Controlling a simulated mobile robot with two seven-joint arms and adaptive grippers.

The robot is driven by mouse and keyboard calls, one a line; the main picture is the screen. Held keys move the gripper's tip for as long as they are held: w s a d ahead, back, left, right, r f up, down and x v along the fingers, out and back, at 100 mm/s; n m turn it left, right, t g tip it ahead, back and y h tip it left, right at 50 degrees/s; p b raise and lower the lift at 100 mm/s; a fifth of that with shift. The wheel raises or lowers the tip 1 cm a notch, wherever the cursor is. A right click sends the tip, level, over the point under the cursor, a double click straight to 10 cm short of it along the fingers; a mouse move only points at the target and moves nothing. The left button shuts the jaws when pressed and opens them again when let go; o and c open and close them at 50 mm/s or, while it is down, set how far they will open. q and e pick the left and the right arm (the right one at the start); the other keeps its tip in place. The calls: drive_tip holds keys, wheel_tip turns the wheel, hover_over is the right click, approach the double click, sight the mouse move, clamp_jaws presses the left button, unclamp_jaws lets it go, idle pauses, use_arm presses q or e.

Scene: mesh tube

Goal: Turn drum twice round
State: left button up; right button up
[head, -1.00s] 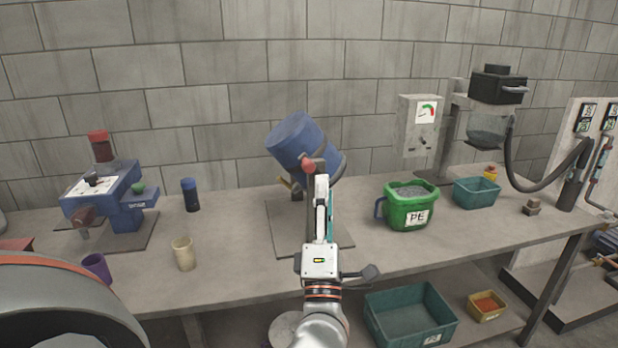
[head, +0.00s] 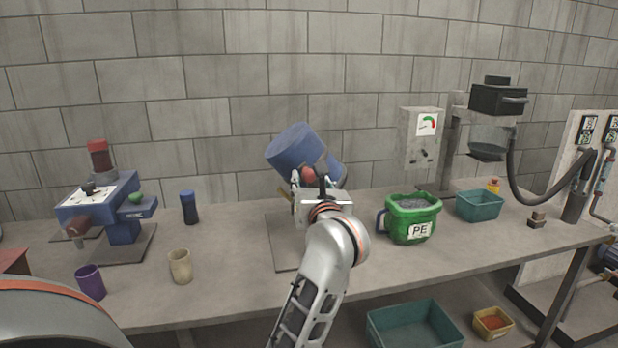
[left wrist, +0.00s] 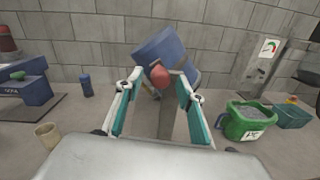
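The blue drum (head: 293,147) sits tilted on its stand in the middle of the bench, and it also shows in the left wrist view (left wrist: 157,46). A red knob (head: 308,174) is at the drum's near side. My left gripper (head: 317,181) is in front of the drum, its fingers spread. In the left wrist view the red knob (left wrist: 160,76) appears between the open fingertips of my left gripper (left wrist: 159,84), with no finger clearly touching it. The gripper hides much of the stand in the head view. My right gripper is not in view.
A green PE bucket (head: 411,222) stands right of the drum, with a teal bin (head: 479,206) beyond. At left are a blue machine (head: 122,212), a dark blue bottle (head: 189,207), a beige cup (head: 180,266) and a purple cup (head: 90,283). The bench (head: 225,270) is clear between.

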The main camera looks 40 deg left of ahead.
use_arm(q)
drive_tip(key=shift+x, duration=1)
drive_tip(key=shift+c, duration=0.3)
clamp_jaws()
